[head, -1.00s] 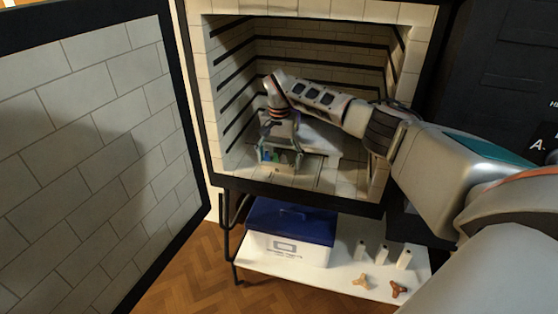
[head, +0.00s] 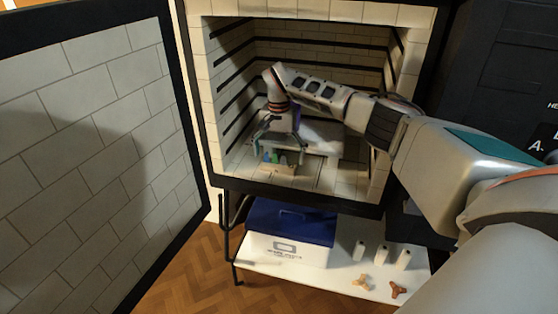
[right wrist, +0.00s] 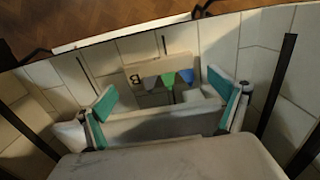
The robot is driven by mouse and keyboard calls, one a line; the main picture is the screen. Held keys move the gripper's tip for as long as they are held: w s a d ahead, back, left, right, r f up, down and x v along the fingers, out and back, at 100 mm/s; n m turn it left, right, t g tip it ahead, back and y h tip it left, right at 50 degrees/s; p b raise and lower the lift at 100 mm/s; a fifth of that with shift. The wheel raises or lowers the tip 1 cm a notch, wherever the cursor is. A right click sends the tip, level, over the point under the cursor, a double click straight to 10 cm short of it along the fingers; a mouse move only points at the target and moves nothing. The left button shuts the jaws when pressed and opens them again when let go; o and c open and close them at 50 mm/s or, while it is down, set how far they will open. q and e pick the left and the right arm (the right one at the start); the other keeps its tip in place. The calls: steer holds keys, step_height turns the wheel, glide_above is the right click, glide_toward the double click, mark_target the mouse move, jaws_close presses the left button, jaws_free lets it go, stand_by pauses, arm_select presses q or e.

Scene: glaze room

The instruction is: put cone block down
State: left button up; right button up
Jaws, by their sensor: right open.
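The cone block (right wrist: 138,78) stands on the floor near the front of the kiln, with grey, green and blue cones on it. In the right wrist view it is just beyond the fingertips, with a dark letter mark at its left. In the head view its small coloured cones (head: 272,157) show low at the gripper. My right gripper (right wrist: 168,100) is open, its teal-padded fingers wide apart with nothing held between them. It also shows inside the kiln in the head view (head: 277,143), partly blending with the shelf. My left gripper is not in view.
The kiln (head: 200,100) has brick walls close around my right arm. A pale shelf slab (head: 322,138) is beside and behind the gripper. The open kiln door (head: 90,130) fills the left. Below, a white shelf (head: 330,283) holds a blue-lidded box (head: 290,225), white posts and small stilts.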

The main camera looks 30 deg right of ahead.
mark_target(279, 164)
step_height(279, 164, up, 10)
steer(key=shift+p, duration=0.45)
stand_by(0.3)
